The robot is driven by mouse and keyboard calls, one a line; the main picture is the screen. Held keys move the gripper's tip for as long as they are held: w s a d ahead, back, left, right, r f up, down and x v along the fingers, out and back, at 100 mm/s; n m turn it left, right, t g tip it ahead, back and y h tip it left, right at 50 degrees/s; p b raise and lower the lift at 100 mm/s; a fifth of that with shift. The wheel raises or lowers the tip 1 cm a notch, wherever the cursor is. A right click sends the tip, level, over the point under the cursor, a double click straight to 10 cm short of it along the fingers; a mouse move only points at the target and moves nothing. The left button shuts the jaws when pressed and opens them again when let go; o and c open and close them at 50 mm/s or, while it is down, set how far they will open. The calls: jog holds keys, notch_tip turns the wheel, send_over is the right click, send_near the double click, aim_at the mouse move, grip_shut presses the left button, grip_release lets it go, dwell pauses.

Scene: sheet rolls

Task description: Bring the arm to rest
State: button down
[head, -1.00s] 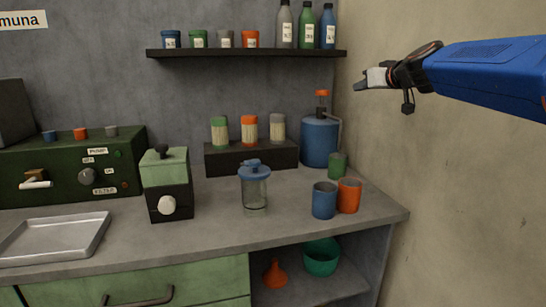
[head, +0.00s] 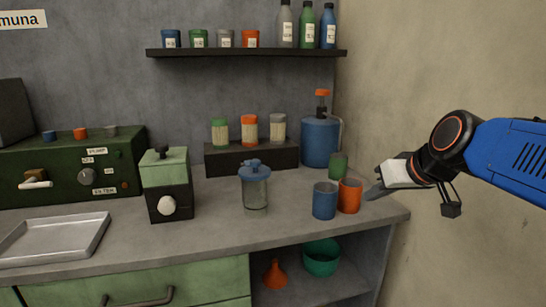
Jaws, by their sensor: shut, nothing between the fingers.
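My gripper (head: 373,192) is at the right of the head view, at the end of my blue arm. Its fingers are shut with nothing between them and point left and slightly down. The fingertips show just right of the orange cup (head: 349,196), near the counter's right end. I cannot tell whether they touch the cup; a narrow gap seems to show.
A blue cup (head: 324,201) and a green cup (head: 338,166) stand by the orange one. A blue pump canister (head: 320,143) is behind them. A glass jar (head: 255,187) stands left on the counter (head: 285,216). A shelf (head: 245,53) hangs above. The right wall (head: 440,60) is bare.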

jog(key=s+d+f+m+g+h, duration=0.1)
jog(key=s+d+f+g, duration=0.1)
jog(key=s+f, duration=0.6)
jog(key=s+d+f+m+g+h, duration=0.1)
jog(key=s+d+f+h, duration=0.1)
jog(key=s+f, duration=0.7)
jog(key=shift+s+d+f+g, duration=0.25)
jog(key=shift+s+d+g, duration=0.15)
jog(key=shift+s, duration=0.85)
